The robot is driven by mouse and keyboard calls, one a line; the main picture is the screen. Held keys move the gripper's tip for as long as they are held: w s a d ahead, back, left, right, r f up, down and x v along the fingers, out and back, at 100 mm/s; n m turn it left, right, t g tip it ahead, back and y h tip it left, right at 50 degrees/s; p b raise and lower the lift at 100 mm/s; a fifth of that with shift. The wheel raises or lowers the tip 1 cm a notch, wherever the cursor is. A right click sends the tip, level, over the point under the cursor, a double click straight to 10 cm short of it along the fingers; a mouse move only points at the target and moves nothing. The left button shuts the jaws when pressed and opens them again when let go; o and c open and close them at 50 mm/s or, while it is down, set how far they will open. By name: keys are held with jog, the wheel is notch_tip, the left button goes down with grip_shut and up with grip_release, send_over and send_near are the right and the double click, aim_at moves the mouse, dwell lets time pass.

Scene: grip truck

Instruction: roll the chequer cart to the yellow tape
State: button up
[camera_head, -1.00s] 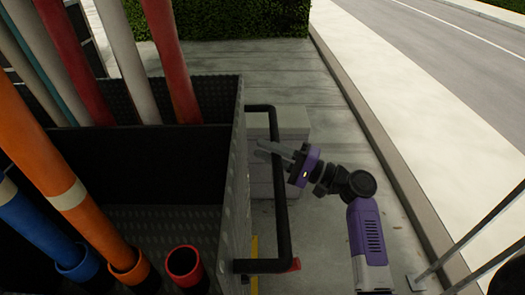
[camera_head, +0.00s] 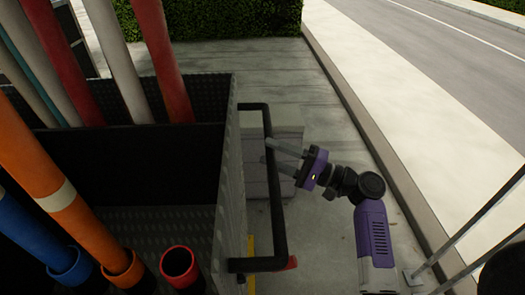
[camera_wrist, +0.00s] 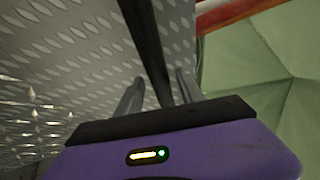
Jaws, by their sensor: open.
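The chequer cart (camera_head: 232,190) is a grey metal box with a raised tread pattern, filling the left of the head view. Its black bar handle (camera_head: 279,225) stands out from its right side. My gripper (camera_head: 267,153) is open at the handle, with its fingertips just reaching the bar. In the wrist view the bar (camera_wrist: 148,40) runs between the two fingers (camera_wrist: 160,92), beside the cart's patterned wall (camera_wrist: 60,60). A short piece of yellow tape (camera_head: 251,262) shows on the ground between cart and handle; the cart hides the rest.
Red, white, orange and blue tubes (camera_head: 75,205) stand in the cart. A grey block (camera_head: 287,150) sits on the paving beyond the handle. A kerb (camera_head: 365,125) and road lie to the right, a hedge (camera_head: 215,18) behind. The paving past the block is clear.

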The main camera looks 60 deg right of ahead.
jog(key=shift+v, duration=2.2)
jog(key=w+d+f+m+h, duration=0.1)
jog(key=d+h, duration=0.4)
jog(key=s+a+f+n+g+h, duration=0.1)
jog(key=s+f+g+h, duration=0.1)
jog(key=f+g+h, duration=0.15)
jog(key=s+a+f+n+g+h, duration=0.1)
jog(key=s+a+f+g+h, duration=0.15)
jog(key=f, duration=0.25)
jog(key=s+a+r+n+t+y, duration=0.1)
jog(key=s+a+n, duration=0.2)
jog(key=a, duration=0.4)
jog(key=s+a+r+n+t+y, duration=0.1)
jog(key=s+a+r+n, duration=0.1)
jog(key=a+n, duration=0.3)
jog(key=s+a+r+n+t+y, duration=0.1)
jog(key=s+a+n, duration=0.3)
jog(key=a, duration=0.6)
jog(key=shift+a+r+n, duration=0.1)
jog(key=shift+r+n, duration=0.4)
jog(key=shift+r, duration=0.05)
jog(key=s+a+f+n+g+y, duration=0.1)
jog(key=s+a+n+y, duration=0.1)
jog(key=s+a, duration=0.4)
jog(key=shift+f+g+y, duration=0.25)
jog(key=shift+g+y, duration=0.05)
jog(key=shift+y, duration=0.5)
